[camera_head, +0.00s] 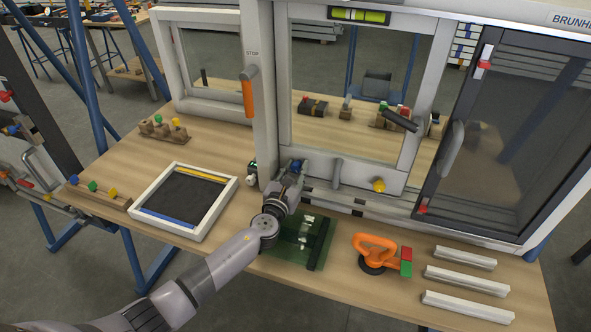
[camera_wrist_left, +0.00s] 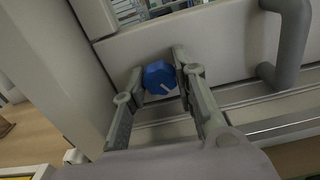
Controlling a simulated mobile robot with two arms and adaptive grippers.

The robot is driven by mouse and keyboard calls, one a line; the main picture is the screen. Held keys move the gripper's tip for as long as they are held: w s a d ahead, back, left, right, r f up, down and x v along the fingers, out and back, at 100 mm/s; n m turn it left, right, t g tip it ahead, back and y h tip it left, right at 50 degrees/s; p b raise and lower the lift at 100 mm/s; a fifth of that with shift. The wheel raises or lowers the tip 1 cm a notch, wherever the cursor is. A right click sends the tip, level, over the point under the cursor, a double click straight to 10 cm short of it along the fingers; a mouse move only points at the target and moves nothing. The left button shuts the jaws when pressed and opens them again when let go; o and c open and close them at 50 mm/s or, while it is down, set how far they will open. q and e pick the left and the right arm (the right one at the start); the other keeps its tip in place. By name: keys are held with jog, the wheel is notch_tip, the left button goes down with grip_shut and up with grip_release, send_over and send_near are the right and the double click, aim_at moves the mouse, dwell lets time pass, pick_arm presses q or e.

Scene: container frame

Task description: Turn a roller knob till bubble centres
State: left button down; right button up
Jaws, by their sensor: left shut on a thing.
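A blue roller knob (camera_wrist_left: 159,78) with a pale mark line sits on the lower rail of the light grey sliding window frame. My left gripper (camera_wrist_left: 160,72) has one finger on each side of it and is shut on it. In the head view the left gripper (camera_head: 293,168) reaches the rail's left end, and the blue knob (camera_head: 297,164) is partly hidden by it. A yellow knob (camera_head: 379,184) sits at the right end of the same rail. A yellow-green bubble level (camera_head: 358,15) is on the frame's top; its bubble's exact position is too small to tell. My right gripper is out of view.
A grey handle (camera_head: 452,148) is on the dark door at right. An orange suction lifter (camera_head: 374,252) and several pale bars (camera_head: 465,280) lie on the bench. A small white-framed window (camera_head: 184,201) lies at left. A green glass pane (camera_head: 300,243) lies under my left arm.

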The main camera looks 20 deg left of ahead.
pick_arm(q)
jog(key=n+b, duration=0.2)
jog(key=n, duration=0.2)
jog(key=shift+f, duration=0.15)
jog(key=n+b, duration=0.1)
jog(key=n, duration=0.2)
jog(key=shift+d+n, duration=0.1)
jog(key=shift+n, duration=0.2)
jog(key=n+b, duration=0.1)
jog(key=n, duration=0.2)
jog(key=shift+n, duration=1.9)
jog(key=shift+b, duration=0.3)
jog(key=c, duration=1.3)
grip_release()
jog(key=shift+r, duration=0.2)
